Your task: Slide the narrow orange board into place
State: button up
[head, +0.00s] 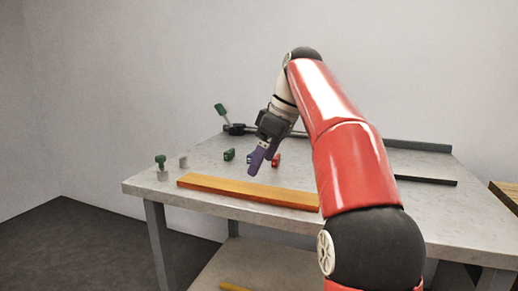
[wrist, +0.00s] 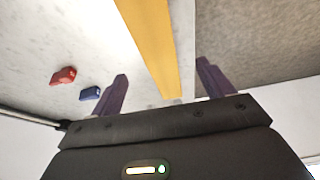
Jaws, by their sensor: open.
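The narrow orange board (head: 225,187) lies flat along the front edge of the grey table, its long side running left to right. Its right end is hidden behind my red arm in the head view. My gripper (head: 258,167) is open, with purple fingers pointing down over the table near the middle of the board. In the wrist view the board (wrist: 155,40) runs lengthwise between the two spread fingers of my gripper (wrist: 161,68). No grip on it shows, and the height of the fingertips above it is hard to tell.
Behind the board are a red block (head: 276,159) and a green block (head: 229,154); a blue block (wrist: 90,93) shows in the wrist view. A green-knobbed piece (head: 160,166) stands at the left. A dark bar (head: 425,180) lies right. A raised rail (head: 418,146) edges the back.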

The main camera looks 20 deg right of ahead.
aim_at(249, 188)
jog(key=shift+w+f, duration=0.15)
jog(key=shift+w, duration=0.15)
jog(key=b+x, duration=0.2)
jog(key=x, duration=0.5)
jog(key=shift+a+f+b, duration=0.1)
jog(key=shift+b, duration=0.25)
jog(key=c, duration=1.2)
jog(key=shift+w+a, duration=0.1)
